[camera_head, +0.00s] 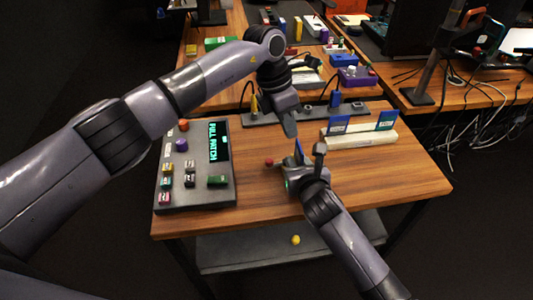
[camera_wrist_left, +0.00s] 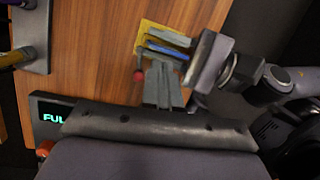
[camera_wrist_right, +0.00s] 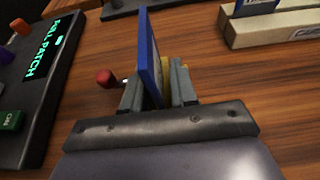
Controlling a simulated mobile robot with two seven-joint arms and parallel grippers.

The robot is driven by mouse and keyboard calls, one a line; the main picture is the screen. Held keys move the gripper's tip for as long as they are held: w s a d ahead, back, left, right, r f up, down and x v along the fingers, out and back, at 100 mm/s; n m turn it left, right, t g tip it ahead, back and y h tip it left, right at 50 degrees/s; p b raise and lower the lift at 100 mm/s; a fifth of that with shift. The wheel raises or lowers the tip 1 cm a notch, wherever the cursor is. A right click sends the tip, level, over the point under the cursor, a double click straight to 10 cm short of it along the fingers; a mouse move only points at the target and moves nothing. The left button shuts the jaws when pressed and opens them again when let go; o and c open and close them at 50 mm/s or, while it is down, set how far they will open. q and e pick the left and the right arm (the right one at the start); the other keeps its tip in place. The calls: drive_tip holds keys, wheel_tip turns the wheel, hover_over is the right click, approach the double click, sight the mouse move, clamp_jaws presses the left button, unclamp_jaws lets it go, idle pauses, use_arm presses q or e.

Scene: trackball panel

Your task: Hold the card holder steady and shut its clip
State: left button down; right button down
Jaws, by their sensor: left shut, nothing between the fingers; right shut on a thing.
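The card holder has a yellow base (camera_wrist_left: 148,38) and an upright blue plate (camera_wrist_right: 149,55); the plate also shows in the head view (camera_head: 298,148). A red ball knob (camera_wrist_right: 106,78) on a short metal stem sticks out at its left, likely the clip's lever. My right gripper (camera_head: 302,168) is shut with its fingers either side of the blue plate, hiding much of the holder. My left gripper (camera_head: 291,134) is shut and empty, pointing down near the holder, apart from the knob as far as I can tell. The clip itself is mostly hidden.
A dark panel (camera_head: 224,192) with buttons and a green "FULL PATCH" screen stands at the left. A pale rack (camera_head: 355,142) with two blue cards stands at the back right. A dark strip with cables (camera_head: 262,119) runs along the back. The table's right front is clear.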

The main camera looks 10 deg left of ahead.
use_arm(q)
drive_tip(key=w+d+r+n+t+h, duration=0.3)
drive_tip(key=w+r+n+h, duration=0.1)
drive_tip(key=r+h, duration=0.25)
drive_tip(key=w+d+r+n+t+h, duration=0.35)
drive_tip(key=r+h, duration=0.25)
drive_tip(key=r, duration=0.2)
drive_tip(key=w+a+r+n+t+y, duration=0.25)
drive_tip(key=w+a+n+t, duration=0.35)
drive_tip(key=n, duration=0.3)
drive_tip(key=w+a+r+n+t+y, duration=0.2)
drive_tip(key=w+a+n+t+y, duration=0.25)
drive_tip(key=a+n, duration=0.4)
drive_tip(key=a+f+n+g+y, duration=0.4)
drive_tip(key=a+f+n+y, duration=0.3)
drive_tip(key=a+f+n, duration=0.6)
drive_tip(key=s+d+f+n+g+h, duration=0.2)
drive_tip(key=s+f+g, duration=0.2)
drive_tip(key=s+g, duration=0.2)
drive_tip(key=s+d+f+n+g+h, duration=0.1)
drive_tip(key=s+f+n+g+h, duration=0.1)
drive_tip(key=s, duration=0.9)
wheel_tip(320, 180, down, 2)
drive_tip(key=g+h, duration=0.1)
drive_tip(key=g, duration=0.2)
drive_tip(key=shift+d+f+g, duration=0.15)
drive_tip(key=shift+d+g, duration=0.2)
drive_tip(key=shift+g, duration=0.05)
